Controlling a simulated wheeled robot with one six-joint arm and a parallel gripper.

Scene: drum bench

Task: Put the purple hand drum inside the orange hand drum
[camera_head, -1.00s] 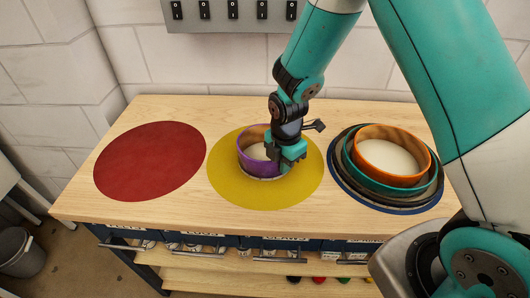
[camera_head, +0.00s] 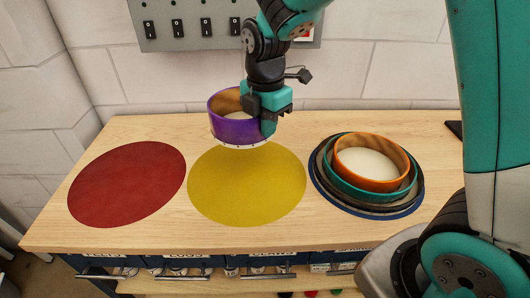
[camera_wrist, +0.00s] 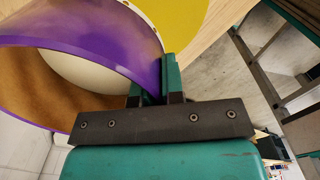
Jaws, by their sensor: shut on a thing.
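The purple hand drum (camera_head: 237,131) is in the air above the back of the yellow round mat (camera_head: 246,190). My gripper (camera_head: 268,122) is shut on the right side of its rim. In the wrist view the purple drum (camera_wrist: 100,58) shows with its wall between my fingers (camera_wrist: 167,82), its tan inside and pale head visible. The orange hand drum (camera_head: 371,180) stands to the right, sitting inside a teal drum (camera_head: 345,187), which sits inside a dark drum. Its open top faces up and its pale head shows empty.
The nested drums stand on a blue mat (camera_head: 417,200) at the right of the wooden bench (camera_head: 130,132). A red mat (camera_head: 127,184) at the left is bare. A switch panel (camera_head: 180,27) is on the wall behind.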

